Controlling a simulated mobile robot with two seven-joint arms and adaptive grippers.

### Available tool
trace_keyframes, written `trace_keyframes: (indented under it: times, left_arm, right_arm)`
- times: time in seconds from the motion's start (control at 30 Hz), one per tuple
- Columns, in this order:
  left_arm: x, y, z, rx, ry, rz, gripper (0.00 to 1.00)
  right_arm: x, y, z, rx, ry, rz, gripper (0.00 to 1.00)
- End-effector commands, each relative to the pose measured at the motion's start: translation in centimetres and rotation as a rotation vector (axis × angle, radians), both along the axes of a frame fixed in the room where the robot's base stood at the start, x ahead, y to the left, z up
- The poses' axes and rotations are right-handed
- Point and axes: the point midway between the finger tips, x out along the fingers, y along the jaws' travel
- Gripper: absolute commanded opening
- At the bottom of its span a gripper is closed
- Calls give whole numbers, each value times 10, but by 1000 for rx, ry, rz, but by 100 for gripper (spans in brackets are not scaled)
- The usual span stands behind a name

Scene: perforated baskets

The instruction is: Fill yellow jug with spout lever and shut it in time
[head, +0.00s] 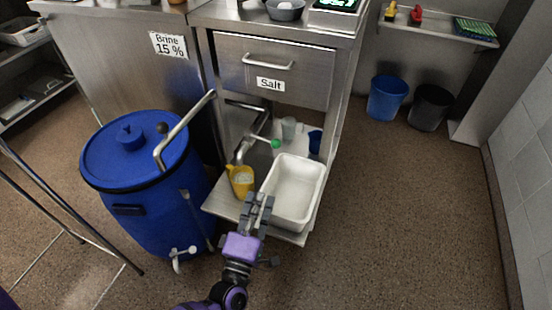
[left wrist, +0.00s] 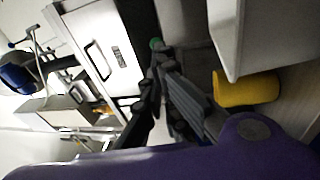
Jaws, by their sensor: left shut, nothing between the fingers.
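The yellow jug (head: 242,183) stands upright on the low shelf of the metal counter, left of a white tub. Its inside looks pale, but I cannot tell how full it is. The metal spout (head: 240,152) is behind and above it. The spout lever's green knob (head: 276,144) points right, and it also shows in the left wrist view (left wrist: 155,43). My left gripper (head: 259,200) is shut and empty, in front of the tub and right of the jug. The jug also shows in the left wrist view (left wrist: 247,90), beside the fingers. My right gripper is not in view.
The white tub (head: 308,210) fills the shelf's right side. A clear cup (head: 289,126) and a blue cup (head: 315,141) stand behind it. A blue barrel (head: 130,172) stands on the left. The Salt drawer (head: 273,66) is above.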

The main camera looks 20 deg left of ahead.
Motion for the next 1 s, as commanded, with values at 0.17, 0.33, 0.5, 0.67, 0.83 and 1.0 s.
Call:
trace_keyframes:
  times: [0.17,0.33,0.5,0.67,0.83,1.0]
  left_arm:
    - [14,1,4,-22,-6,-3,0]
    - [47,3,11,-21,-7,-4,0]
    - [84,5,18,-19,-7,-5,0]
    - [112,7,22,-18,-5,-5,0]
    - [131,8,26,-16,-4,-5,0]
    - [137,9,27,-17,-3,-4,0]
  right_arm:
    - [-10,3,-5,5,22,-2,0]
    - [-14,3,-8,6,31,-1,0]
    - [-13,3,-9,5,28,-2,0]
    - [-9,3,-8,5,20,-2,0]
    - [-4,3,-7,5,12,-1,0]
    - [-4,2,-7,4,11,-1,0]
